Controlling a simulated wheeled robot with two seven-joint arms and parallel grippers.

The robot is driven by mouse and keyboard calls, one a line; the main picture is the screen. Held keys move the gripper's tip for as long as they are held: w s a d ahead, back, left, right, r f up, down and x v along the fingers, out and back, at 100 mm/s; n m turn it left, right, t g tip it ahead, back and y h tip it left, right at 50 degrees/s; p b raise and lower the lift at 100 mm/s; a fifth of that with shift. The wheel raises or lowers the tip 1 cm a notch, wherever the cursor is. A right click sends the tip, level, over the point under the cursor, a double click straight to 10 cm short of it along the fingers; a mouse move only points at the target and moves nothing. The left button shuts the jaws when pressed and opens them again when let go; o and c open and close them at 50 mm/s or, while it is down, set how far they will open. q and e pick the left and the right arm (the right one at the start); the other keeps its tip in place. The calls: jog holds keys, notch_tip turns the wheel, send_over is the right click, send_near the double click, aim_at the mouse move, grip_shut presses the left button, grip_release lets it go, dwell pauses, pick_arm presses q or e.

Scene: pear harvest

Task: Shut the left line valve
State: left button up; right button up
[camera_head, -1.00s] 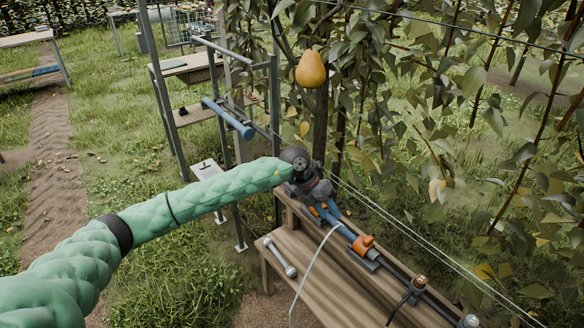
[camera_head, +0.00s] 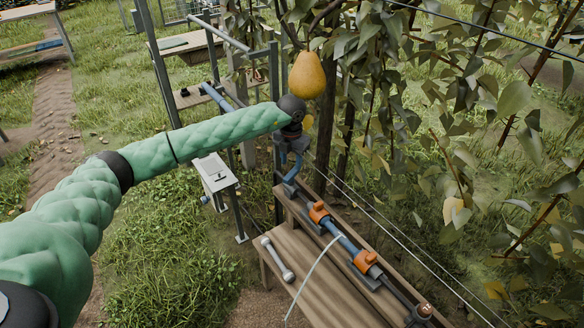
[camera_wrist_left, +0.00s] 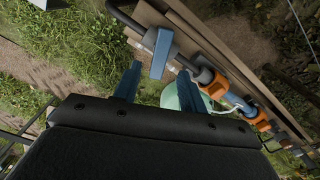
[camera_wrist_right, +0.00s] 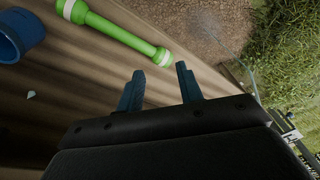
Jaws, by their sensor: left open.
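Two orange valves sit in line on a pipe along the wooden bench. The left valve (camera_head: 318,212) is nearer the bench's far end, and the right valve (camera_head: 366,261) is nearer me. Both also show in the left wrist view, one (camera_wrist_left: 214,85) closer than the other (camera_wrist_left: 262,121). My left gripper (camera_head: 291,172) is open and empty, beyond the left valve in the head view and apart from it. Its two blue fingers (camera_wrist_left: 159,70) point towards a blue block (camera_wrist_left: 162,52) on the dark pipe. My right gripper (camera_wrist_right: 160,75) is open and empty, seen only in the right wrist view.
The bench (camera_head: 310,272) carries a grey dumbbell-shaped thing (camera_head: 278,258). The right wrist view shows a green-and-white rod (camera_wrist_right: 115,30) and a blue ring-like thing (camera_wrist_right: 20,35). A yellow pear (camera_head: 307,75) hangs just above the left wrist. Wires and branches fill the right side.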

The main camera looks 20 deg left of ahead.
aim_at(291, 173)
pick_arm(q)
notch_tip(291, 173, down, 4)
jog(key=shift+f+p, duration=0.2)
jog(key=shift+p, duration=0.4)
jog(key=shift+w+f, duration=0.2)
jog(key=shift+f, duration=0.15)
pick_arm(e)
jog(key=f, duration=0.6)
jog(key=shift+w+d+f, duration=0.1)
jog(key=shift+w+f, duration=0.1)
pick_arm(q)
jog(key=shift+s, duration=0.1)
jog(key=shift+c, duration=0.2)
grip_shut()
pick_arm(e)
jog(key=shift+f, duration=0.1)
